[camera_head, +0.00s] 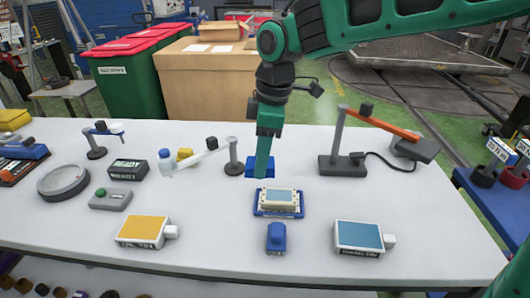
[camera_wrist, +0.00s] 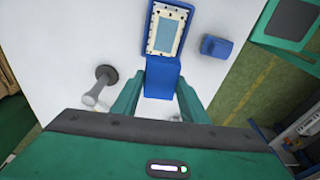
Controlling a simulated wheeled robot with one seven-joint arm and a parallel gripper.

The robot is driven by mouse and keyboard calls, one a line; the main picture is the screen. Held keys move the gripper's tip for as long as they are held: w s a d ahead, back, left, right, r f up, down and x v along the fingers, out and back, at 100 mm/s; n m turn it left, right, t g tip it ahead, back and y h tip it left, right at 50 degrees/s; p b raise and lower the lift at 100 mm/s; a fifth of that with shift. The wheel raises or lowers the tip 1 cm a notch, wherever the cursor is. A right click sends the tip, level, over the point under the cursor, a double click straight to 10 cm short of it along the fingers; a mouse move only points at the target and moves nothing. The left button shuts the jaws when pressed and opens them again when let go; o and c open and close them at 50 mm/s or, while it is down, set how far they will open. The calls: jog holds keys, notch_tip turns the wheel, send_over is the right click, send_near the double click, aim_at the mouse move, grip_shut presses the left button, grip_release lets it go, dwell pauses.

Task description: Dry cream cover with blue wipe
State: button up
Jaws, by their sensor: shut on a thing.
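The cream cover (camera_head: 265,206) has a pale blue window on top and lies in a shallow blue tray (camera_head: 298,213) near the middle of the table. It also shows at the top of the wrist view (camera_wrist: 154,49). My gripper (camera_head: 262,172) points down behind the tray, shut on a plain blue block, which I take as the blue wipe (camera_head: 252,166). In the wrist view the wipe (camera_wrist: 162,80) sits between the two fingers, its edge close to the tray's edge. I cannot tell whether they touch. The fingers partly hide the wipe in the head view.
A small blue object (camera_head: 276,240) stands in front of the tray. A yellow-topped box (camera_head: 143,232) and a blue-topped box (camera_head: 358,237) lie at the front. A grey stand with an orange arm (camera_head: 378,122) is behind right, and a white-armed stand (camera_head: 233,158) behind left.

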jog(key=shift+w+d+f, duration=0.1)
jog(key=shift+d, duration=0.15)
